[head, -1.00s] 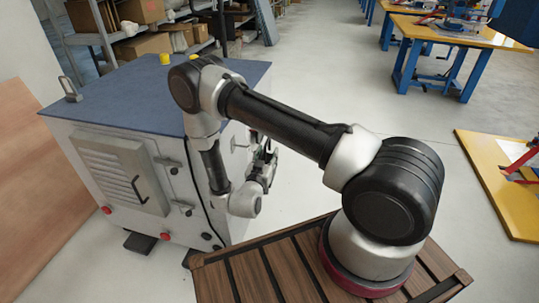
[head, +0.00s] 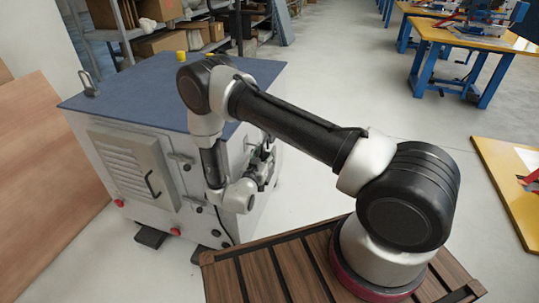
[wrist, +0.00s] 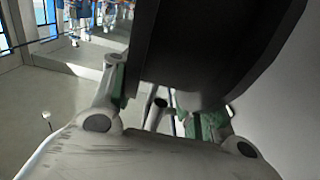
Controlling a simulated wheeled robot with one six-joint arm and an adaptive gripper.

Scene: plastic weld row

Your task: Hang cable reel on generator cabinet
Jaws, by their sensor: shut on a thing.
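The generator cabinet (head: 155,112) stands at the left in the head view, a light grey box with a dark blue top. My gripper (head: 266,166) is at the cabinet's right-hand side, low beside that face. In the wrist view my gripper (wrist: 165,108), with green finger pads, is shut on a large dark round-edged thing, which I take for the cable reel (wrist: 215,45). It fills the upper middle of that view and hides what lies behind it. In the head view my arm and gripper largely hide the reel. I cannot tell whether it touches the cabinet.
A slatted wooden deck (head: 272,272) lies under my arm's base. A brown board (head: 45,165) leans at the far left. Shelves with boxes (head: 155,45) stand behind the cabinet. Blue-legged workbenches (head: 470,45) stand at the back right. Clear floor (head: 385,95) lies between.

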